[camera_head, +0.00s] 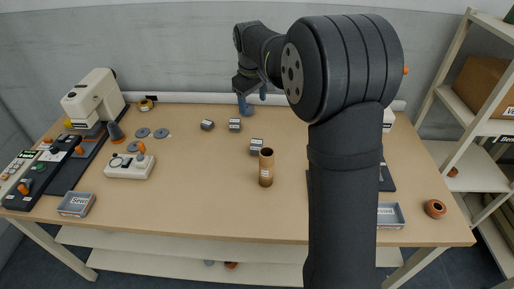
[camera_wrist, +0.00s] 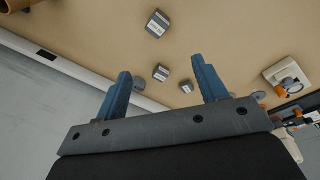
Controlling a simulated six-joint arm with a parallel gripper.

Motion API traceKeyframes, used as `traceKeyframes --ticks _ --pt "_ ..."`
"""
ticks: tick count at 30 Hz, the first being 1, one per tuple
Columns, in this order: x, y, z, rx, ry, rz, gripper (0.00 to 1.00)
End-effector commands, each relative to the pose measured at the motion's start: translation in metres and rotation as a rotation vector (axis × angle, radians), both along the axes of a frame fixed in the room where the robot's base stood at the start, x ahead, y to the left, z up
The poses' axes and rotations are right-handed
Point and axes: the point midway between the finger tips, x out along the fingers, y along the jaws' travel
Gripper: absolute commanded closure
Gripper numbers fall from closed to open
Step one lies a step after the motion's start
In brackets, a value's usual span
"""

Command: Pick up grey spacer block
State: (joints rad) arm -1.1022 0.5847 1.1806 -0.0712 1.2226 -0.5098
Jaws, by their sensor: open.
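Three small dark grey blocks with pale labels lie apart on the table: a left block (camera_head: 207,125), a middle block (camera_head: 235,125) and a nearer block (camera_head: 257,146). The labels are too small to read, so I cannot tell which is the spacer block. In the wrist view, one block is large at the top (camera_wrist: 157,23), and two smaller ones (camera_wrist: 161,72) (camera_wrist: 186,86) show between the fingers. My gripper (camera_head: 252,99) has blue fingers spread apart and empty (camera_wrist: 160,67). It is near the table's back edge, behind the blocks and touching none.
A brown tube (camera_head: 266,168) stands upright in front of the nearer block. A white device (camera_head: 130,166), grey discs (camera_head: 142,132) and a labelled tray (camera_head: 76,204) are on the left. Another tray (camera_head: 391,216) and a brown ring (camera_head: 435,208) are at right. The front middle is clear.

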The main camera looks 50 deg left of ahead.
Motion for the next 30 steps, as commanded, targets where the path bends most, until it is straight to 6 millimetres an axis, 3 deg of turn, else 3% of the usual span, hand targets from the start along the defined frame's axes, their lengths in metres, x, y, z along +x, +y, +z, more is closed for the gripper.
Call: traceKeyframes --ticks 6,12,19,30 --pt "0.024 0.022 -0.040 -0.103 0.051 0.373 0.35" --pt "0.035 0.030 -0.060 -0.139 0.085 0.583 0.35" --pt "0.037 0.032 -0.082 -0.147 0.094 0.633 0.35" --pt "0.037 0.031 -0.161 -0.147 0.094 0.630 0.35"
